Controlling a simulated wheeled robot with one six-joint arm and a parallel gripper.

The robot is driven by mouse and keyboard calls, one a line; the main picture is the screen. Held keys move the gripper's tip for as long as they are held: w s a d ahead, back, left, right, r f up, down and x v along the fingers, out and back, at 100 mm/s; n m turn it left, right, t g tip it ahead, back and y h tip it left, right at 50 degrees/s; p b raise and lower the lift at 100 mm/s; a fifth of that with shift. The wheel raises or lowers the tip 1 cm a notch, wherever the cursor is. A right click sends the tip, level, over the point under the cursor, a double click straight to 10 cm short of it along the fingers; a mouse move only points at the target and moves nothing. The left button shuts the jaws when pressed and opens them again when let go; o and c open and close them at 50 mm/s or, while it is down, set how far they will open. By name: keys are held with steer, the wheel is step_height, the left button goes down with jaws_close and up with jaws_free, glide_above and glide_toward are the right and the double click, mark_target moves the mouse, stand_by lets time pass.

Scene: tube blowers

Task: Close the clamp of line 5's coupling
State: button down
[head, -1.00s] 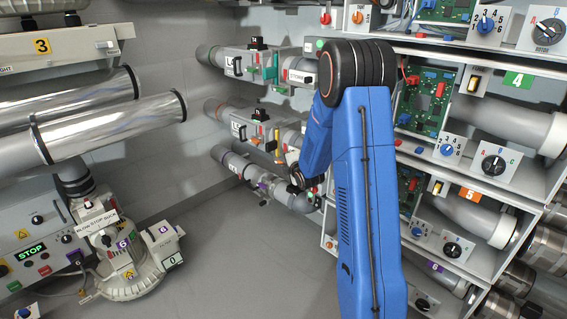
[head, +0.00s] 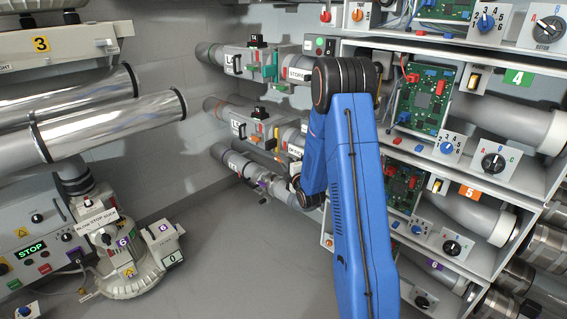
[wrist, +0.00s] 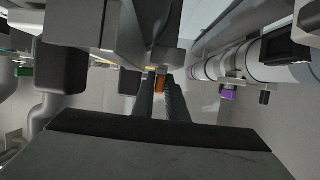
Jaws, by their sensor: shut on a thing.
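Line 5's coupling (head: 257,128) is the middle one of the three pipe couplings left of my arm in the head view. It bears orange parts; its clamp's exact position is too small to tell. In the wrist view, my gripper (wrist: 160,92) has its fingers close together around a small orange piece (wrist: 160,83), which looks like the clamp's handle. The gripper is shut on it beneath a grey body that hides the rest of the clamp. In the head view my fingers are too small and partly hidden to make out.
The coupling with green parts (head: 268,66) sits above and the one with purple parts (head: 240,165) below. A pale pipe with a purple tab (wrist: 228,94) runs close at the right in the wrist view. The orange 5 plate (head: 469,193) marks a rack shelf.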

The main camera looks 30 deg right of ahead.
steer(key=shift+f, duration=0.1)
steer(key=c, duration=1.8)
jaws_free()
steer(key=s, duration=0.8)
steer(key=s+a, duration=0.1)
steer(key=s, duration=0.3)
